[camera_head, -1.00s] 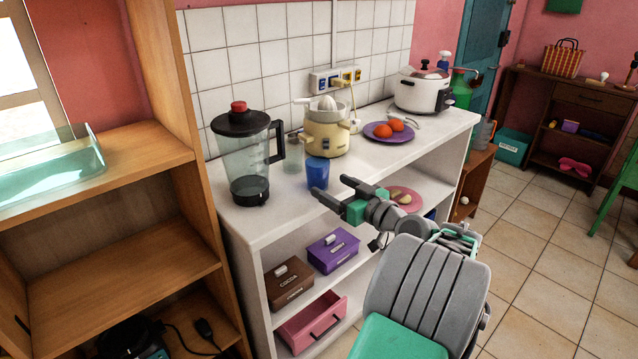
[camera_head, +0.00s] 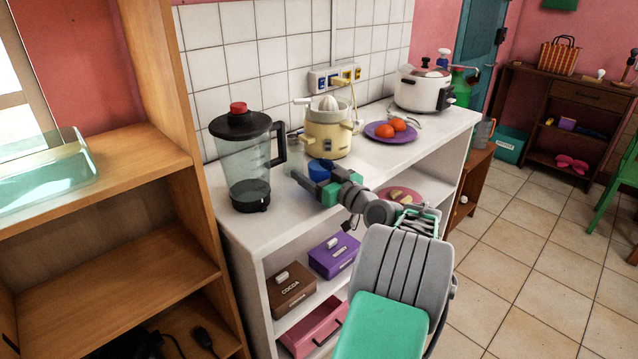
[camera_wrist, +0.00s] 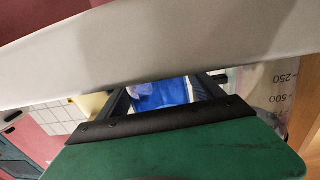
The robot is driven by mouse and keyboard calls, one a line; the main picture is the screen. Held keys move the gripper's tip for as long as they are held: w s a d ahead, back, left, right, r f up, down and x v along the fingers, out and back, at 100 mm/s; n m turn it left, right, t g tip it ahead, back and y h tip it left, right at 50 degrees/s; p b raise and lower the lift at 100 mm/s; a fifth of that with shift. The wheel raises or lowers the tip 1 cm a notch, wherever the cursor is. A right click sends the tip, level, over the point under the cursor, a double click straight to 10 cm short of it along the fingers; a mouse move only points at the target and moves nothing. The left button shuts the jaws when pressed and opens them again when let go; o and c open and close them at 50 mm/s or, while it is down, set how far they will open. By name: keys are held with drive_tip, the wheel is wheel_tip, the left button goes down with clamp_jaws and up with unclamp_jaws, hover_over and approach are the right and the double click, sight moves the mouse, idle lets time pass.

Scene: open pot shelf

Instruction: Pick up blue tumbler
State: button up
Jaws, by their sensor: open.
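The blue tumbler (camera_head: 320,168) stands on the white shelf's top, in front of the beige juicer. My gripper hides most of its lower part in the head view. My gripper (camera_head: 313,186) is open, with its fingers at the near side of the tumbler. In the wrist view the blue tumbler (camera_wrist: 174,91) shows in the gap between the two dark fingers of my gripper (camera_wrist: 170,88). I cannot tell whether the fingers touch it.
A blender (camera_head: 245,160) stands close to the left of my gripper. The beige juicer (camera_head: 328,133) is right behind the tumbler. A purple plate (camera_head: 375,131) with red fruit and a white cooker (camera_head: 423,90) stand farther right. The white shelf (camera_head: 240,228) has boxes below.

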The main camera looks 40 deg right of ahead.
drive_tip(key=shift+c, duration=0.5)
drive_tip(key=shift+r, duration=0.1)
drive_tip(key=c, duration=1.5)
